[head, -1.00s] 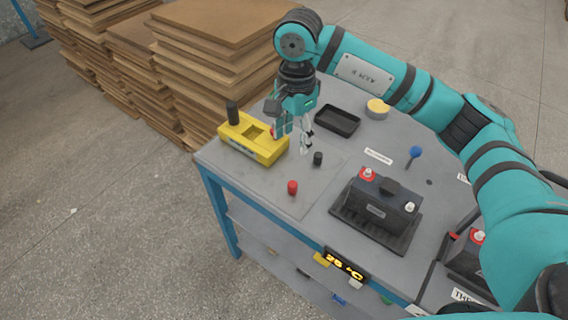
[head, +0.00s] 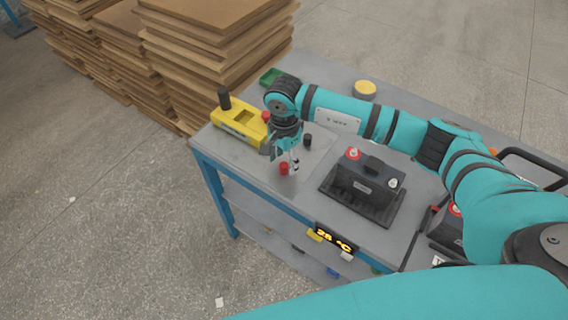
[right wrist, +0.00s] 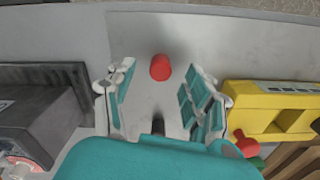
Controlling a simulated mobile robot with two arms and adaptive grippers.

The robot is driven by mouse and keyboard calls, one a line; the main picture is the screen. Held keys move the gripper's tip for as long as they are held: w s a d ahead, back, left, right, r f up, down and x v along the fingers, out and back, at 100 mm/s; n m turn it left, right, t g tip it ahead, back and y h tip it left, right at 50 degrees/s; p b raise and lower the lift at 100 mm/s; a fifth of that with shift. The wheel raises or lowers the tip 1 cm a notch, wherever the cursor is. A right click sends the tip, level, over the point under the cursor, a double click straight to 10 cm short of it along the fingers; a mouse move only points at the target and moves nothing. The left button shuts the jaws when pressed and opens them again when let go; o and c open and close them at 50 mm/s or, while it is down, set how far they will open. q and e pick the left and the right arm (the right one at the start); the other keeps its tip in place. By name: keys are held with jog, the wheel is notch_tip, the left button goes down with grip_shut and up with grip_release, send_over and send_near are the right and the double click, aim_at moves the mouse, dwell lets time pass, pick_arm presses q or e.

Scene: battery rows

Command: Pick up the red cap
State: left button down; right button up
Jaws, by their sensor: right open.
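The loose red cap (head: 284,169) stands on the grey table top near its front edge. In the right wrist view the red cap (right wrist: 161,67) shows in the gap between the spread fingers, near the tip end, with neither finger touching it. My right gripper (head: 288,161) is open and points down, close above and beside the cap; its fingers also show in the right wrist view (right wrist: 161,80). A loose black cap (head: 307,140) stands just behind the gripper. My left gripper is out of view.
A yellow block (head: 236,124) with a black post (head: 224,98) and a red piece stands left of the gripper. A black battery (head: 365,182) on a dark tray stands to the right. Stacked boards (head: 215,45) stand behind the table.

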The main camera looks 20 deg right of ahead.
notch_tip(320, 180, down, 2)
jog(key=shift+f, duration=0.3)
jog(key=c, duration=0.8)
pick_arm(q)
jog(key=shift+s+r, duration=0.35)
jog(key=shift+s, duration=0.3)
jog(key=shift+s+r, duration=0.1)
pick_arm(e)
jog(key=shift+r, duration=0.15)
